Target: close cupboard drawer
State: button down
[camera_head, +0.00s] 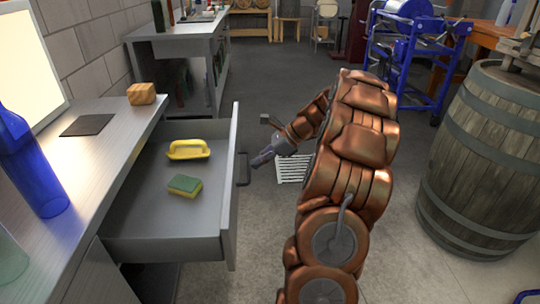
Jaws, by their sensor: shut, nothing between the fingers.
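The cupboard drawer (135,233) is pulled far out from under the metal counter on the left. Its front panel (231,190) faces right and has a dark handle (243,169) on its outer face. Inside lie a yellow brush-like item (188,149) and a yellow and green sponge (184,186). My gripper (258,160) is shut and empty, just to the right of the handle and pointing left at it. I cannot tell whether the fingertips touch the handle. My copper-coloured arm hides part of the floor.
The counter (112,154) holds a blue bottle (30,165), a wooden block (141,94) and a dark flat square (87,125). A barrel (484,160) stands at the right. A blue frame machine (412,60) is at the back. A white floor grate (294,169) lies behind my arm.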

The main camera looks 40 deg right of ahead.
jog(key=shift+w+a+b, duration=0.3)
jog(key=shift+w+a, duration=1.05)
jog(key=shift+a, duration=0.15)
